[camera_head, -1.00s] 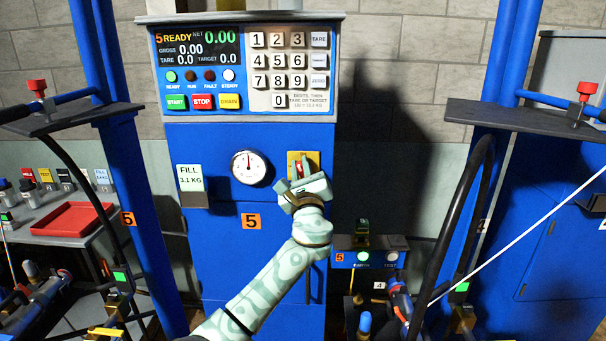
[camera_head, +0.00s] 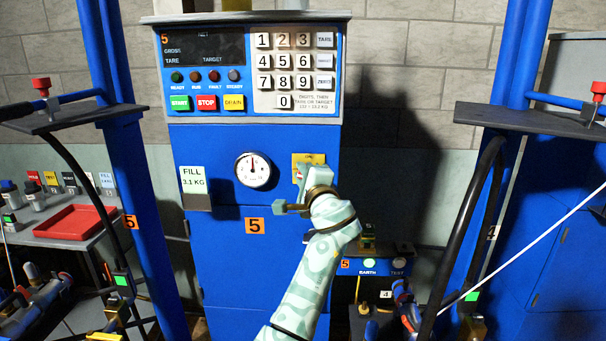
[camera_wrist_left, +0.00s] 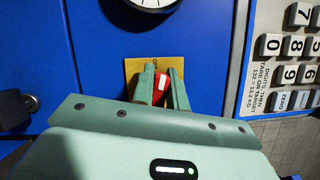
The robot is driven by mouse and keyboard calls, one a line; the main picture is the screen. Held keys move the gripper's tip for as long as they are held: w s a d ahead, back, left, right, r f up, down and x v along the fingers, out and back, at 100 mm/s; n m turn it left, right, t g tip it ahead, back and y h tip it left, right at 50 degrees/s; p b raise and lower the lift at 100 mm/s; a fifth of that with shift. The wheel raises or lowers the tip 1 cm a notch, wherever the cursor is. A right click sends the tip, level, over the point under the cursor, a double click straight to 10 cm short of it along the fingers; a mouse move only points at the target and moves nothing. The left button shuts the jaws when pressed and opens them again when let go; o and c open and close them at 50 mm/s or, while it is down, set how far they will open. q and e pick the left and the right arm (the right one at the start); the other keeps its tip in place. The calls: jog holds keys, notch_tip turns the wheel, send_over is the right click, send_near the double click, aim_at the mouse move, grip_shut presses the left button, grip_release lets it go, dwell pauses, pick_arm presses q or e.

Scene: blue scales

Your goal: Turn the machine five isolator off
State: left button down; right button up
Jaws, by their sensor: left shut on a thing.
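The machine five isolator is a red handle (camera_wrist_left: 162,84) on a yellow plate (camera_head: 316,158), on the blue cabinet front right of the round gauge. The plate also shows in the left wrist view (camera_wrist_left: 133,68). My left gripper (camera_head: 304,175) is at the plate, its two fingers on either side of the red handle and shut on it. The gripper hides most of the handle in the head view. The machine five display (camera_head: 203,47) above is dark, with only its printed labels showing, and the lamps under it look unlit. My right gripper is not in view.
A keypad (camera_head: 293,70) and START, STOP and DRAIN buttons (camera_head: 206,103) sit above the isolator. A FILL 3.1 KG card (camera_head: 193,180) is left of the gauge (camera_head: 253,170). A lit green EARTH lamp (camera_head: 369,263) is lower right. A padlock (camera_wrist_left: 15,108) hangs at the left in the wrist view.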

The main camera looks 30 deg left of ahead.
pick_arm(q)
jog(key=shift+f+n+g+h, duration=0.25)
jog(key=shift+n+g+h, duration=0.15)
jog(key=shift+n, duration=0.8)
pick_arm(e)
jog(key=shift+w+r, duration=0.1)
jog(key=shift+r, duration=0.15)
pick_arm(q)
jog(key=shift+f, duration=0.1)
jog(key=c, duration=1.4)
grip_release()
jog(key=shift+p, duration=0.3)
